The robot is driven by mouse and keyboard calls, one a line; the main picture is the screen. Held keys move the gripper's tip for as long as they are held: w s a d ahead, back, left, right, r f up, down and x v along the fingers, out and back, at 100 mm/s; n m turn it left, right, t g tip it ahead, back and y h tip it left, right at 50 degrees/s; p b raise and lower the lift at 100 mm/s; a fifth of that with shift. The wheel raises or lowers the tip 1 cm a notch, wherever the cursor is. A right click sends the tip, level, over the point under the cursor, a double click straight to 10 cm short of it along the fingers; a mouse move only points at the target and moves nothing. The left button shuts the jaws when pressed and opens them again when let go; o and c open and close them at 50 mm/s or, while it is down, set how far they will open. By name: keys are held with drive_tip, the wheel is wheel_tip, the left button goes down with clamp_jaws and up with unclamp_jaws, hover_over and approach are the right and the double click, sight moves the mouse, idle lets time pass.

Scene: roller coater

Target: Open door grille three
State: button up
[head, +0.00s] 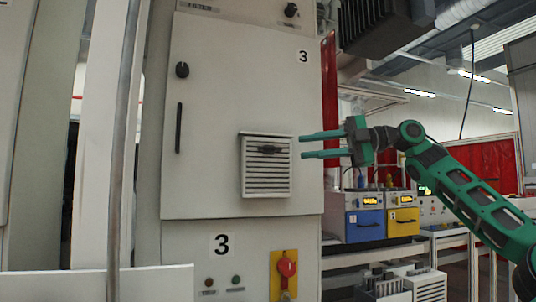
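The grille (267,182) is a pale slatted square panel on the lower right part of the grey cabinet door (225,90), which bears a number 3 at its top right. A dark handle (268,150) lies across the grille's upper part. The grille looks shut. My gripper (303,146) is just right of the grille, level with the handle, its two green fingers parallel and pointing left. It is open and nothing shows between the fingers. I cannot tell how far in front of the door the fingertips are.
The door also has a black knob (182,70) and a long black handle (179,128) on its left. Blue (364,226) and yellow (402,221) units stand behind my arm. A metal post (124,150) stands at left.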

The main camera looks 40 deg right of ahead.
sight(279, 149)
drive_tip(key=shift+n+y, duration=0.3)
drive_tip(key=shift+n, duration=0.1)
drive_tip(key=x, duration=0.7)
drive_tip(key=w+d+x, duration=0.1)
drive_tip(key=x, duration=0.2)
drive_tip(key=shift+w+a+r, duration=0.1)
drive_tip(key=shift+w+a, duration=0.15)
drive_tip(key=shift+w, duration=0.05)
drive_tip(key=shift+c, duration=0.5)
clamp_jaws()
idle(0.4)
